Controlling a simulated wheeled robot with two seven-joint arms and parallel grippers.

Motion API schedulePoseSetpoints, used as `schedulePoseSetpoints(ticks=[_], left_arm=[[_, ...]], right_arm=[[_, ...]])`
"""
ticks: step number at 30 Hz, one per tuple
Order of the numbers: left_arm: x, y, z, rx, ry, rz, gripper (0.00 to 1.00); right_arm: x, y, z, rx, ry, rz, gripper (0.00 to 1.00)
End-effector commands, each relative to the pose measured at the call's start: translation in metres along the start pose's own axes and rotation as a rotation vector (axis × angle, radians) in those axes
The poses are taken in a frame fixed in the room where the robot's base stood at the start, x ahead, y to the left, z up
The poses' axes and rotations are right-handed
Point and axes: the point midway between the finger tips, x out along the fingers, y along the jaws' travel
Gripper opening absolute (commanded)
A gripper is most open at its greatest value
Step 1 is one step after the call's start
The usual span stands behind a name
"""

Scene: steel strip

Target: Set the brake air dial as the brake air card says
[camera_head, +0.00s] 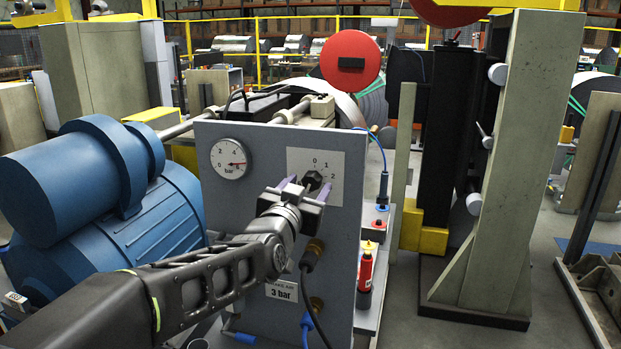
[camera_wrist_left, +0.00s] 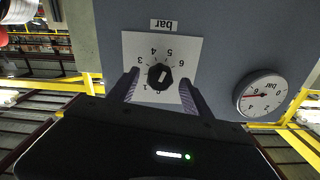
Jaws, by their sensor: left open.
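The brake air dial (camera_head: 313,180) is a black knob on a pale numbered plate on the grey panel; it also shows in the left wrist view (camera_wrist_left: 160,77), where the picture is upside down. My left gripper (camera_head: 302,187) is open, its fingers on either side of the knob; I cannot tell whether they touch it. The knob's exact setting is unclear. The brake air card (camera_head: 282,291), low on the panel, reads 3 bar. A round bar gauge (camera_head: 229,158) at upper left has its red needle pointing right, apparently near 6. My right gripper is out of view.
A blue motor (camera_head: 110,195) stands left of the panel. A black cable plug (camera_head: 312,255) juts out below the dial. A red bottle (camera_head: 366,268) stands on the ledge to the right. A tall grey-green post (camera_head: 505,160) stands further right.

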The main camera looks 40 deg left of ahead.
Motion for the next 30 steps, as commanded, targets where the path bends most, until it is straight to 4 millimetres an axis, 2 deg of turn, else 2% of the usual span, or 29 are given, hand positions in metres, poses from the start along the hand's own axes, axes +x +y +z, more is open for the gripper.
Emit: schedulePoseSetpoints(ticks=[3, 6, 15, 30], left_arm=[[0.014, 0.0, -0.002, -0.001, 0.0, 0.001, 0.57], [0.02, 0.0, -0.001, -0.001, 0.0, 0.001, 0.57], [0.022, 0.0, 0.0, 0.0, 0.001, 0.0, 0.57], [0.021, 0.0, -0.001, 0.0, 0.001, 0.001, 0.17]], right_arm=[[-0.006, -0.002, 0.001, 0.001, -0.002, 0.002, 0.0], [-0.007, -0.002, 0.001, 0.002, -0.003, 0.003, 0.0], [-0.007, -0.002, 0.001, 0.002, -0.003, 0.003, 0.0], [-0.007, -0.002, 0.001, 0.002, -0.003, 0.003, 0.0]])
